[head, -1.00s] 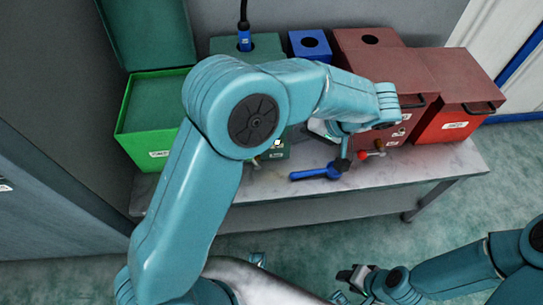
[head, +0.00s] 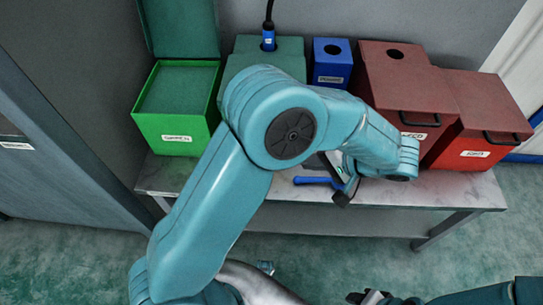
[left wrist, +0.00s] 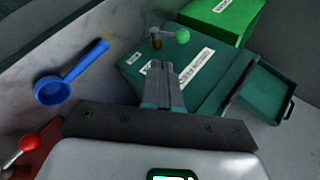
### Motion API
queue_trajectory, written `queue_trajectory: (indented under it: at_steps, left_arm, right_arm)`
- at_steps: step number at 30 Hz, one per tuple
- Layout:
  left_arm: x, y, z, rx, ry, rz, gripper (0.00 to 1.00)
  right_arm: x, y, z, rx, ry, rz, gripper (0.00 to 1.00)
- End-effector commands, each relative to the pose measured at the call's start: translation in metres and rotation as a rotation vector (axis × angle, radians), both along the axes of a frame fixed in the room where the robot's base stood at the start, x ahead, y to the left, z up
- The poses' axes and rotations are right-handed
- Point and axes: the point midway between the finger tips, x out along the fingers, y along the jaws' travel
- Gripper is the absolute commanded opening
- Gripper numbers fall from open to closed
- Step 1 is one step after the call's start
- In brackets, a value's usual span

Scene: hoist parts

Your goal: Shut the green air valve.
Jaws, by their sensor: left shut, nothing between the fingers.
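The green ball knob of the air valve (left wrist: 183,36) sits beside a brass-coloured stem on the dark green box (left wrist: 137,65) in the left wrist view. In the head view my arm hides the valve; the top of the dark green box (head: 270,47) shows behind it. My left gripper (left wrist: 161,68) is shut and empty. Its fingertips point towards the valve, with a gap in the picture; I cannot tell the distance. In the head view the left gripper (head: 341,198) is low at the bench's front edge. My right gripper (head: 370,297) is at the bottom edge, its jaws unclear.
A blue ring-ended tool (left wrist: 53,90) lies on the marble bench (head: 440,190). A red ball knob (left wrist: 28,143) is at lower left in the wrist view. A bright green box (head: 175,125), a blue box (head: 331,65) and red boxes (head: 478,125) stand along the back.

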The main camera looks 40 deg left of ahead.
Motion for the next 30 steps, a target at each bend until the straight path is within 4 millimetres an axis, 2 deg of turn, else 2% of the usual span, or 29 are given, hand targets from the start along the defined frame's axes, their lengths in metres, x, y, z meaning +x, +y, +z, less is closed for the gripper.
queue_trajectory:
  at_steps: [8,21,25,30]
  left_arm:
    - [-0.002,0.01,-0.009,0.001,0.001,0.004,0.0]
    - [-0.006,0.074,-0.069,0.0,0.002,0.005,0.0]
    - [-0.007,0.095,-0.065,-0.001,-0.001,0.006,0.0]
    - [-0.008,0.109,-0.064,-0.001,0.0,0.004,0.0]
  right_arm:
    - [0.0,0.0,-0.003,0.0,0.0,0.0,0.43]
    - [0.0,0.0,-0.015,0.0,0.0,0.0,0.43]
    - [0.0,0.0,-0.014,0.0,0.0,0.0,0.43]
    - [0.0,0.0,-0.014,0.0,0.0,0.0,0.43]
